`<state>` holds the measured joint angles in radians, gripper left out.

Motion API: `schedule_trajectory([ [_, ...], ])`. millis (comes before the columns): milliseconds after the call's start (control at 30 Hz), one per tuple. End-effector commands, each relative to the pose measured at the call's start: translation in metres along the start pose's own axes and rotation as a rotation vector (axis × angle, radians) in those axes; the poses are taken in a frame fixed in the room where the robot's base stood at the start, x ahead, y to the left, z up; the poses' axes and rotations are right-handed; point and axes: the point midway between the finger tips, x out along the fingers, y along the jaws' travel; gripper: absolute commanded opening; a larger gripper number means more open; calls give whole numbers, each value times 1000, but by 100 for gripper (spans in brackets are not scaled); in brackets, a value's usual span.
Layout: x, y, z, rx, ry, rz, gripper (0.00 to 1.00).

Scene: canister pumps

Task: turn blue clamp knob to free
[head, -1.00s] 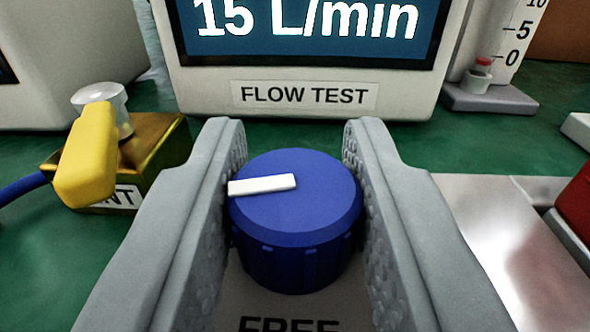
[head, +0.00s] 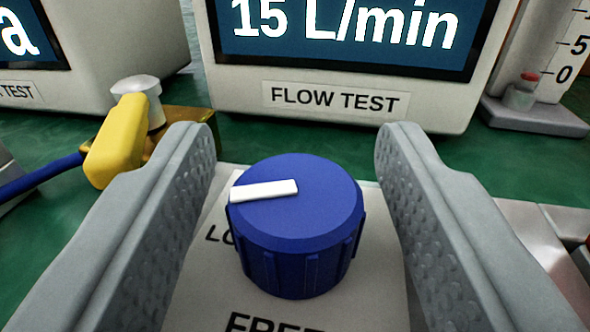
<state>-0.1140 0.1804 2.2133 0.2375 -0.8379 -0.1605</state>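The blue clamp knob (head: 296,235) stands upright on a pale plate (head: 205,285) in the middle of the head view. Its white pointer bar (head: 264,190) points left, slightly downward. The word "FREE" (head: 275,323) is printed on the plate in front of the knob, partly cut off by the picture's lower edge. Another label, beginning "LO", shows left of the knob and is partly hidden by it. My gripper (head: 295,150) is open, with one finger on each side of the knob and a clear gap on both sides.
A yellow lever valve (head: 117,140) with a blue hose (head: 40,178) stands at left. Behind the knob is a "FLOW TEST" display box (head: 340,100) reading 15 L/min. A flow tube stand (head: 535,115) is at back right. Metal plates lie at right.

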Motion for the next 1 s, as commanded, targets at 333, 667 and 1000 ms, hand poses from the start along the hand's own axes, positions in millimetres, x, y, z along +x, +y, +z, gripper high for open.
schedule_trajectory([
  [333, -13, 0, 0, 0, 0, 0, 49],
  [667, -72, -1, 0, 0, 0, -1, 49],
  [1000, -133, -1, 0, 1, 0, -1, 49],
])
